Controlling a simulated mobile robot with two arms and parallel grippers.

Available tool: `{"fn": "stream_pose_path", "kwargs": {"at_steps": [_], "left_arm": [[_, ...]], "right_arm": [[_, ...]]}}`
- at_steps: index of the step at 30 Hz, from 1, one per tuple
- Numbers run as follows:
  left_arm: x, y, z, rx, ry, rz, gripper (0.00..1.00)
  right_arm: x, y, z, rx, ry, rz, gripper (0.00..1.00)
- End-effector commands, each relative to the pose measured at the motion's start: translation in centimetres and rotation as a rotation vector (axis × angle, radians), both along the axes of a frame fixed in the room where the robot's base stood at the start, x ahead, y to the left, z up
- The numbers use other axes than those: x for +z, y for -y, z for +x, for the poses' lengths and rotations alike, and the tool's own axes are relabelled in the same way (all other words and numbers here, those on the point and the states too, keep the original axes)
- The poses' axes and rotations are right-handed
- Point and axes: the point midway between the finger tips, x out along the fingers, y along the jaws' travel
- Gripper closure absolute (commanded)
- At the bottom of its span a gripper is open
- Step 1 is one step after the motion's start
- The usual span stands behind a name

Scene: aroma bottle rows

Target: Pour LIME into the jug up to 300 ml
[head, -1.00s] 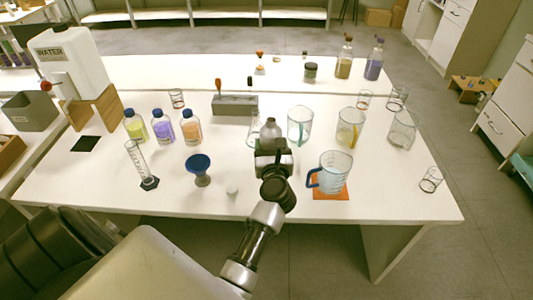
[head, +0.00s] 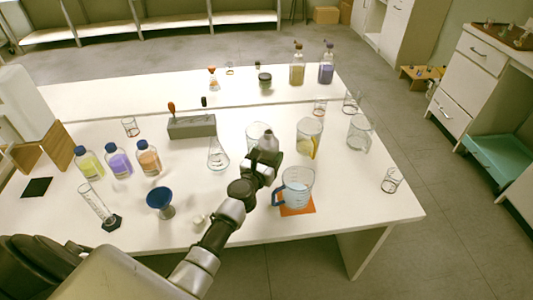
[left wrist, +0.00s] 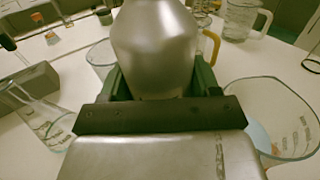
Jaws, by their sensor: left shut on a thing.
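My left gripper (head: 264,160) is shut on a grey metallic bottle (head: 268,143). The bottle is upright and also fills the top middle of the left wrist view (left wrist: 155,45). I cannot read a LIME label on it. A clear measuring jug (head: 299,186) with a blue handle stands on an orange mat (head: 302,211), just right of and nearer than the gripper. Its rim shows at the right of the left wrist view (left wrist: 285,84). The jug looks pale bluish; I cannot tell its liquid level. My right gripper is not in view.
A flask (head: 217,158), blue funnel (head: 160,199), grey rack (head: 192,126) and blue-capped bottles (head: 119,163) stand to the left. The table's front right corner is mostly clear.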

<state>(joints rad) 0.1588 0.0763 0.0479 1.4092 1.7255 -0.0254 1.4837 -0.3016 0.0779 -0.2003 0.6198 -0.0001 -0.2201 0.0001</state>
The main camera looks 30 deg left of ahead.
Motion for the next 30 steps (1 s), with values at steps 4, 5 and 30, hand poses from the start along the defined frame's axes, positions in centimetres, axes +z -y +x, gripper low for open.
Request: {"fn": "stream_pose_path", "kwargs": {"at_steps": [4, 5, 30], "left_arm": [[0.2, 0.0, 0.0, -0.003, 0.004, 0.008, 0.71], [0.2, 0.0, 0.0, -0.003, 0.004, 0.011, 0.71], [1.4, 0.1, 0.0, -0.002, 0.025, 0.125, 0.71]], "right_arm": [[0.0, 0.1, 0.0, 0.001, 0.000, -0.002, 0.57], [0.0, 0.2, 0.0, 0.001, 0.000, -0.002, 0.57], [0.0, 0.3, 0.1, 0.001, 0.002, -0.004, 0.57]]}}
